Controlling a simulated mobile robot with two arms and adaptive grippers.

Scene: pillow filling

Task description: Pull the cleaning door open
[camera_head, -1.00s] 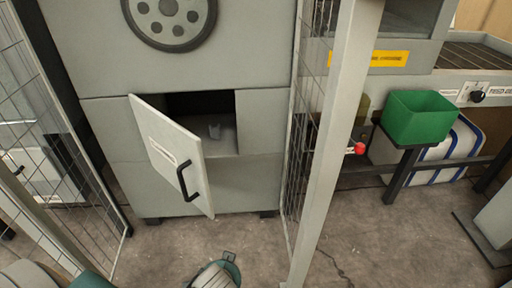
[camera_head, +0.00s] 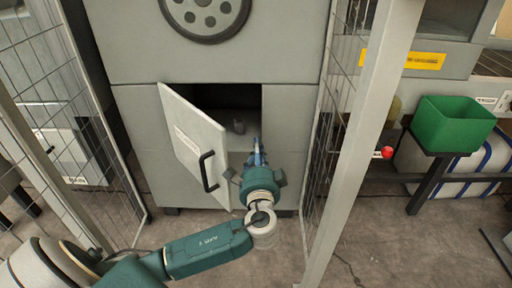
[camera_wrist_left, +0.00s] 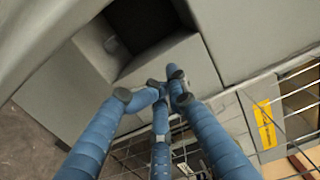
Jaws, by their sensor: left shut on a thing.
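The cleaning door (camera_head: 188,130) is a pale grey panel with a black handle (camera_head: 207,172) and a label. It stands partly open, swung out to the left of the dark compartment (camera_head: 215,97) in the grey machine. My left gripper (camera_head: 257,147), with blue fingers, is right of the door's free edge, in front of the opening. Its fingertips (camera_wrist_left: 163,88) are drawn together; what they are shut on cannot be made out. The handle appears free. My right gripper is out of view.
A wire mesh fence with a pale post (camera_head: 352,150) stands close to the right of my gripper. Another mesh panel (camera_head: 85,120) is on the left. A green bin (camera_head: 452,124) and a red knob (camera_head: 388,152) are beyond the post. Bare floor lies in front.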

